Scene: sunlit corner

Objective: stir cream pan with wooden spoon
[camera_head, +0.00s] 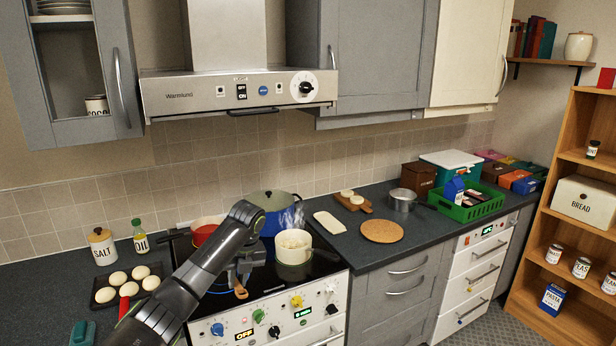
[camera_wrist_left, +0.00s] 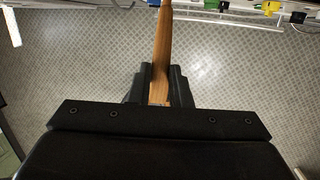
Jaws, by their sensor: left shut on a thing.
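The cream pan (camera_head: 293,249) stands on the black hob with pale, lumpy contents and steam rising from it. My left arm reaches over the hob from the lower left. My left gripper (camera_head: 241,277) is shut on the wooden spoon (camera_head: 240,290) to the left of the cream pan, apart from it. Only a short piece of the spoon shows in the head view. In the left wrist view the spoon's wooden shaft (camera_wrist_left: 162,50) runs upward from between the fingers (camera_wrist_left: 160,85). My right gripper is not in view.
A blue pot (camera_head: 275,207) stands behind the cream pan and a red pan (camera_head: 203,232) at the back left of the hob. My arm hides part of the hob. A cork mat (camera_head: 382,231) and a small steel pot (camera_head: 402,201) are on the right counter.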

